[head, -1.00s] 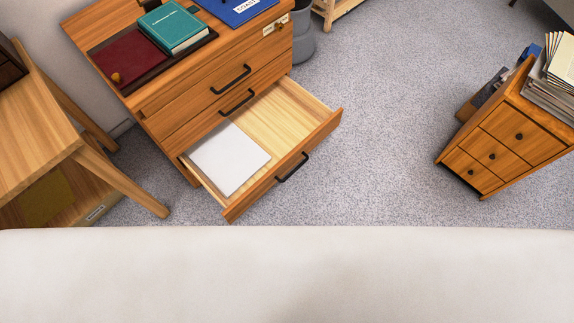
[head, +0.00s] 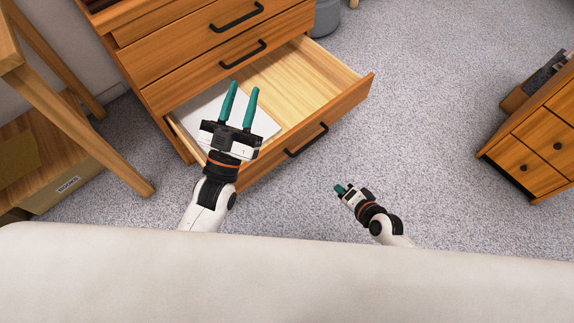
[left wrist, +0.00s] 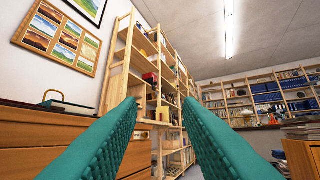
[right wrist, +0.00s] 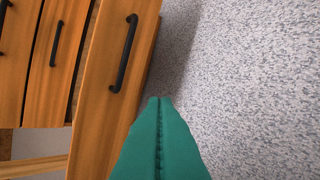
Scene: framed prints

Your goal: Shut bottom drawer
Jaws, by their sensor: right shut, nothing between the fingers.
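The bottom drawer (head: 345,108) of the wooden cabinet stands pulled out in the head view. Its black handle (head: 307,140) is on the front panel, and a white sheet (head: 201,113) lies inside. My left gripper (head: 241,90) is open and empty, its teal fingers apart over the drawer's left part in the picture. My right gripper (head: 341,188) is shut and empty, in front of the drawer and apart from it. In the right wrist view its closed fingers (right wrist: 158,105) point along the drawer front (right wrist: 105,75), which has a black handle (right wrist: 124,54).
A wooden table (head: 80,125) with a labelled box (head: 68,183) beneath stands at the left. A small drawer unit (head: 540,140) stands at the right. A grey bin (head: 326,18) is behind the cabinet. Carpet (head: 430,100) between the units is clear.

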